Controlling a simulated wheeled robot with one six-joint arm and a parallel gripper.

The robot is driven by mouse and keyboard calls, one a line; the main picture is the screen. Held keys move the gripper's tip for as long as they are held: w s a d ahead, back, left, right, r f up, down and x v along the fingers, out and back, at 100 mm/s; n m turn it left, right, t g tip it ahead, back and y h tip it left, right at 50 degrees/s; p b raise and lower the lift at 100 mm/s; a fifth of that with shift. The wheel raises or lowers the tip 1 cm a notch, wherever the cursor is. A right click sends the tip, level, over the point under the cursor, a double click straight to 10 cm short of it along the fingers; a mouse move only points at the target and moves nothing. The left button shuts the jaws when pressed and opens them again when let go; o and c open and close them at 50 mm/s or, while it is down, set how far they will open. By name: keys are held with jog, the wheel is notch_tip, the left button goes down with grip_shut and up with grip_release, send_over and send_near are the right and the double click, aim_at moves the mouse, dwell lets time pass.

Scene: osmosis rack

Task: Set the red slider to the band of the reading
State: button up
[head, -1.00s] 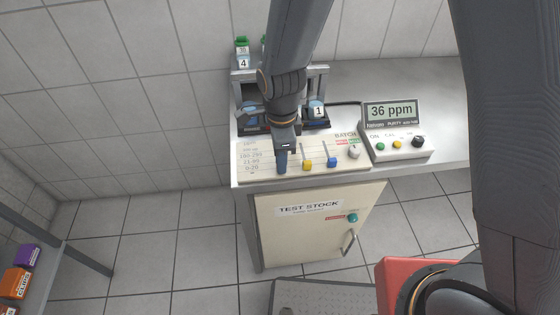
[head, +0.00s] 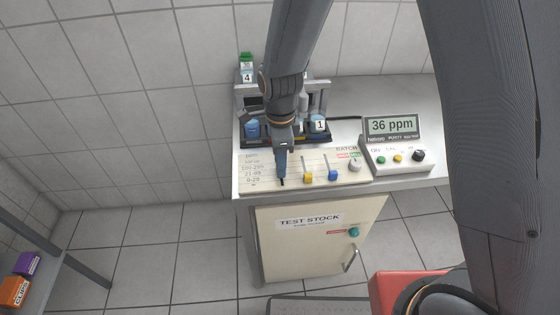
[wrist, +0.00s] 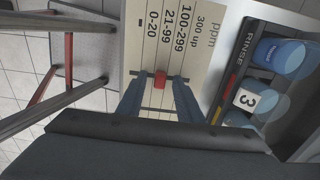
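The purity meter (head: 391,127) reads 36 ppm. The slider panel (head: 345,178) lies on the bench. In the wrist view its scale (wrist: 178,38) lists 300 up, 100-299, 21-99 and 0-20. The red slider (wrist: 160,80) sits near the 21-99 and 0-20 rows; I cannot tell which one it lines up with. My gripper (wrist: 160,78) is open, with one finger on each side of the red slider and small gaps visible. In the head view my gripper (head: 282,180) is low over the panel's left part and hides the red slider.
A yellow slider (head: 307,177), a blue slider (head: 334,175) and a batch knob (head: 355,165) are to the right on the panel. Behind it stands a rack with blue bottles (head: 319,127). A cabinet (head: 318,245) is below.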

jog(key=shift+r, duration=0.1)
jog(key=shift+r+b, duration=1)
jog(key=shift+r, duration=2.85)
jog(key=shift+d, duration=0.1)
jog(key=s+d+n+b, duration=0.1)
jog(key=s+d+n, duration=0.3)
jog(key=d+n, duration=0.4)
jog(key=s+d+n+t+b, duration=0.1)
jog(key=s+d+n, duration=0.3)
jog(key=d+n, duration=0.4)
jog(key=d, duration=0.5)
jog(key=shift+s+d+r, duration=0.15)
jog(key=shift+s+d, duration=0.05)
jog(key=shift+s, duration=0.15)
